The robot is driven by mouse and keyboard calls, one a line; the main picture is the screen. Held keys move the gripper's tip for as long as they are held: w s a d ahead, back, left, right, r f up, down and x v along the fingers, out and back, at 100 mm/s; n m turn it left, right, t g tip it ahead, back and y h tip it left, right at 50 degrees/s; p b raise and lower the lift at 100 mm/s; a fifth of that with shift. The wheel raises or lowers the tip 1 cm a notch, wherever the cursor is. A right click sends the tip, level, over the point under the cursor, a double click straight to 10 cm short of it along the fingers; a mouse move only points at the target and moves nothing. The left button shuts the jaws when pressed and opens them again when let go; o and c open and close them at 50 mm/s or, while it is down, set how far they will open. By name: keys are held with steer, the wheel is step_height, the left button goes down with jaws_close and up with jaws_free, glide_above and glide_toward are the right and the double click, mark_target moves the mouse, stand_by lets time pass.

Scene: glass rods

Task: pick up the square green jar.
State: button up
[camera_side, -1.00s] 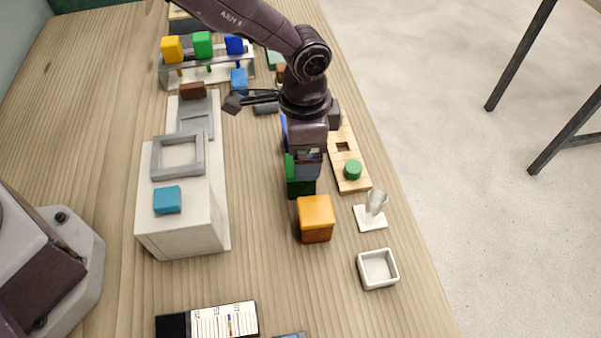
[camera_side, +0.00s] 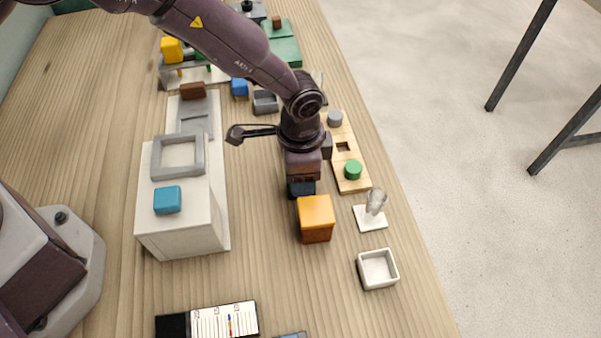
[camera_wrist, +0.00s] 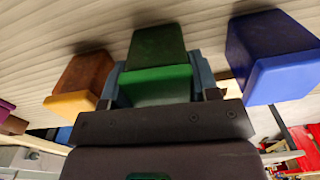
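The square green jar (camera_wrist: 155,84) has a bright green end facing the wrist camera and a darker green body. It stands between the two blue-grey fingers of my gripper (camera_wrist: 160,80), one on each side. I see no clear gap beside it, but cannot tell whether the fingers press on it. In the side view my gripper (camera_side: 301,188) is low at the table behind the orange jar, and the green jar is hidden there.
The orange jar (camera_side: 316,218) stands just in front of my gripper. A blue jar (camera_wrist: 275,65) stands on the other side in the wrist view. A wooden board with a green knob (camera_side: 352,169), a glass on a white base (camera_side: 374,211) and a white tray (camera_side: 378,268) lie to the right.

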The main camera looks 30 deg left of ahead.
steer(key=c, duration=0.3)
steer(key=shift+r, duration=0.15)
